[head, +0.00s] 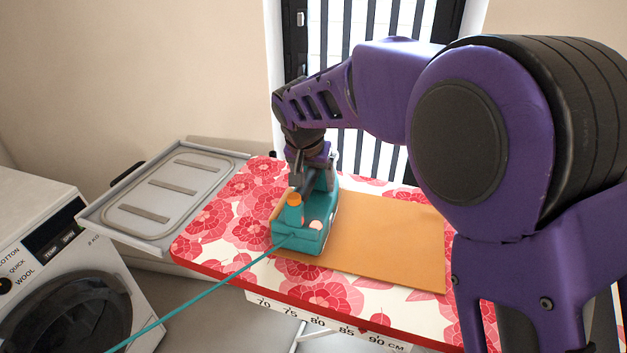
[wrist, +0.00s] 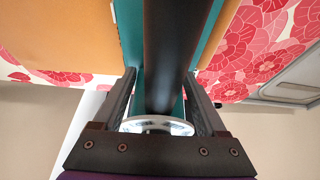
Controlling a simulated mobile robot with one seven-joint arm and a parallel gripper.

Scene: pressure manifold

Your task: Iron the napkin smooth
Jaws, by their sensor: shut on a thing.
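A teal iron (head: 297,240) with an orange knob stands on the left part of the orange napkin (head: 385,240), which lies flat on the ironing board (head: 215,235) with its red and white flower cover. My gripper (head: 314,178) is above the iron and shut on its handle. In the wrist view, my gripper (wrist: 160,100) has a finger on each side of the dark handle (wrist: 172,50), with teal iron body showing on both sides. The napkin (wrist: 60,35) shows at the left there. The napkin under the iron is hidden, and I see no clear creases in the rest.
A teal cord (head: 200,302) runs from the iron to the lower left. A grey metal tray-like rest (head: 165,195) is at the board's left end. A white washing machine (head: 75,280) stands at the far left. A barred window or door (head: 345,30) is behind.

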